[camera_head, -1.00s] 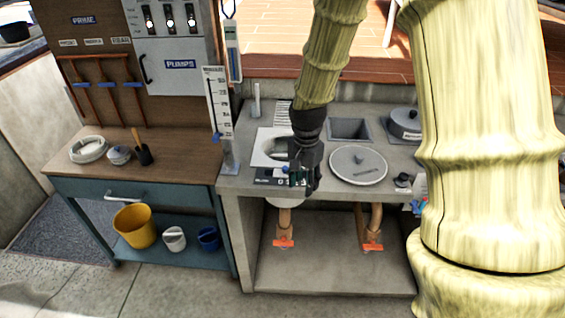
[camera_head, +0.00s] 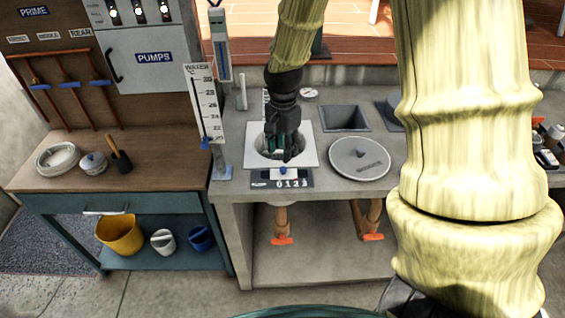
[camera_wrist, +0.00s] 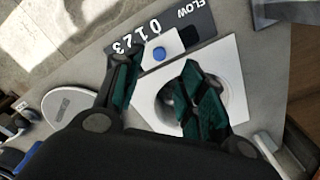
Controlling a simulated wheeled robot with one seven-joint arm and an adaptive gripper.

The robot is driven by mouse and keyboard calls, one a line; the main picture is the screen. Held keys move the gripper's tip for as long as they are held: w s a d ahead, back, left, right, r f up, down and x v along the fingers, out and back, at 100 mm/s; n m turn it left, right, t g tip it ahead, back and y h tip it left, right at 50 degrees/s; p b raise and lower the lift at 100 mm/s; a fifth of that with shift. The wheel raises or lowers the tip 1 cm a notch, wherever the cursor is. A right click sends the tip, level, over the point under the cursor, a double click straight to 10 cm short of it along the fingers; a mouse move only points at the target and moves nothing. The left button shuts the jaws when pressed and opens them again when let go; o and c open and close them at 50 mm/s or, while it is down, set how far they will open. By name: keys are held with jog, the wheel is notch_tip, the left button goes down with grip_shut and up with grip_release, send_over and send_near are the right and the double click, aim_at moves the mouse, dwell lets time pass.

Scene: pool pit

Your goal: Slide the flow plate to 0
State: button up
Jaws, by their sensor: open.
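In the head view the knob (camera_head: 283,170) appears near the 0 and 1 end; the exact reading is unclear. My gripper (camera_head: 284,156) points down over the opening and hides part of it. In the wrist view my gripper (camera_wrist: 156,63) is open, with the knob visible between its spread fingertips.
A round grey lid (camera_head: 360,158) lies right of the plate, and a square recess (camera_head: 345,118) is behind it. The wooden bench (camera_head: 160,160) holds a coil, a pot and a brush holder.

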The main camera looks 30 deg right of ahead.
aim_at(283, 168)
jog(key=shift+f+p, duration=0.6)
jog(key=shift+f, duration=3.05)
grip_shut()
